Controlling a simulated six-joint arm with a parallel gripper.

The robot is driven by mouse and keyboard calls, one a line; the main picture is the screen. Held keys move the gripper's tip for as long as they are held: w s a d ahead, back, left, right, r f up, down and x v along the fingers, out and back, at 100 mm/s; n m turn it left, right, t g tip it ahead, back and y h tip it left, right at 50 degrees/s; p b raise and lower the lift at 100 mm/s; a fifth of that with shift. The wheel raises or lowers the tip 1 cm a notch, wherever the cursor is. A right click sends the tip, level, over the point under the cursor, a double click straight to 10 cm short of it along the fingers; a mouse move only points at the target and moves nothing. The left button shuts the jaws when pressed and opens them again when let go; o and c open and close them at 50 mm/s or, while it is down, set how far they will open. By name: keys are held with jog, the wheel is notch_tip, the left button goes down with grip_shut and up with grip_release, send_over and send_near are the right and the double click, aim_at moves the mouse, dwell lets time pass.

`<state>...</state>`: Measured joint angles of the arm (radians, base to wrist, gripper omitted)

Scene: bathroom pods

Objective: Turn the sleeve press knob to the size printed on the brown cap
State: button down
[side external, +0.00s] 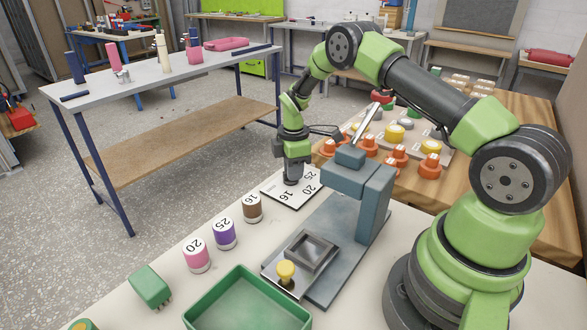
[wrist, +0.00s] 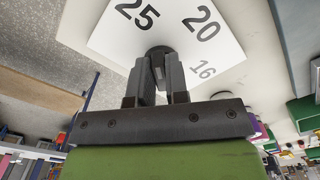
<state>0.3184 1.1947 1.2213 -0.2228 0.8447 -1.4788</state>
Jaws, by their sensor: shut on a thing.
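The brown cap (side external: 252,208) stands on the bench with 16 printed on it. The white dial plate (side external: 276,188) lies behind it and carries the numbers 25, 20 and 16; it also shows in the wrist view (wrist: 105,35). My gripper (side external: 291,178) points down over the plate. In the wrist view my gripper (wrist: 159,75) is shut on the dark round knob (wrist: 159,51) in the middle of the numbers. The fingers hide part of the knob, and I cannot tell where it points. The blue-grey sleeve press (side external: 375,200) stands right of the plate.
A purple 25 cap (side external: 224,233) and a pink 20 cap (side external: 195,254) stand in line with the brown one. A green tray (side external: 245,310), a green block (side external: 150,287) and a yellow button (side external: 286,270) are in front. Orange-based parts (side external: 429,167) stand behind the press.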

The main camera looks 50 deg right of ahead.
jog(key=m, duration=0.4)
jog(key=shift+s+a, duration=0.1)
jog(key=shift+a+m, duration=0.1)
jog(key=shift+m, duration=1.6)
jog(key=c, duration=1.1)
grip_release()
notch_tip(320, 180, up, 10)
